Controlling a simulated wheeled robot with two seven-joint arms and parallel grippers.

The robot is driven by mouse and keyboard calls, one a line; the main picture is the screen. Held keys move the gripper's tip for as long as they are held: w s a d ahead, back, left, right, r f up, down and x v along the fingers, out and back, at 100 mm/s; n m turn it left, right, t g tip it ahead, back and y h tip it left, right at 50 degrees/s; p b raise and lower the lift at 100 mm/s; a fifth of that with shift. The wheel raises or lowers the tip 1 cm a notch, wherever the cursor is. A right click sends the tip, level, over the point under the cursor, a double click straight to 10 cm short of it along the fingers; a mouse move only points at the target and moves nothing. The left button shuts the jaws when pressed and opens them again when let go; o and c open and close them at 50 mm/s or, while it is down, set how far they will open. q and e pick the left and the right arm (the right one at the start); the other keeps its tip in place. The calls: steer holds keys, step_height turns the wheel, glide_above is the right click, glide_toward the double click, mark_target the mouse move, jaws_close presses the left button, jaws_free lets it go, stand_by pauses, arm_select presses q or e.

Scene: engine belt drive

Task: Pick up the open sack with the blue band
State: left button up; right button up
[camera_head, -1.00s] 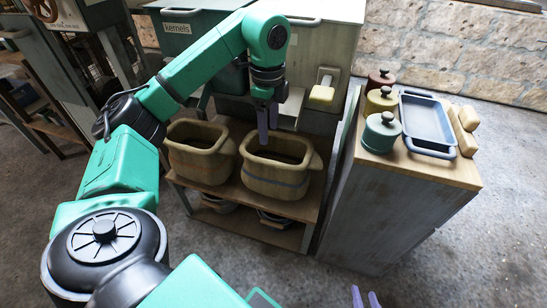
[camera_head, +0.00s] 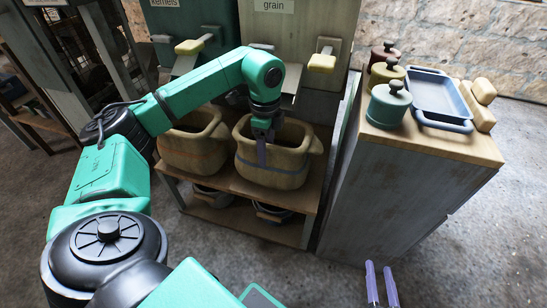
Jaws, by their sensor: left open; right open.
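The open tan sack with the blue band (camera_head: 290,169) stands upright on the wooden shelf, the right one of two similar sacks. My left gripper (camera_head: 264,142) points down at the front rim of this sack. Its purple fingers are apart and overlap the rim in the picture. One finger shows in front of the sack's wall; I cannot tell whether it touches. My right gripper (camera_head: 381,285) is open and empty at the bottom edge of the picture, away from the sack.
The other open sack (camera_head: 188,158) has an orange band and stands close on the left. Bins with yellow-handled chutes (camera_head: 322,63) stand behind. A cabinet (camera_head: 405,180) on the right carries lidded jars (camera_head: 388,105) and a blue tray (camera_head: 437,95). More containers sit on the lower shelf.

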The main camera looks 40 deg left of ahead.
arm_select(q)
steer(key=shift+f, duration=0.2)
jaws_close()
steer(key=shift+s, duration=0.15)
stand_by(1.2)
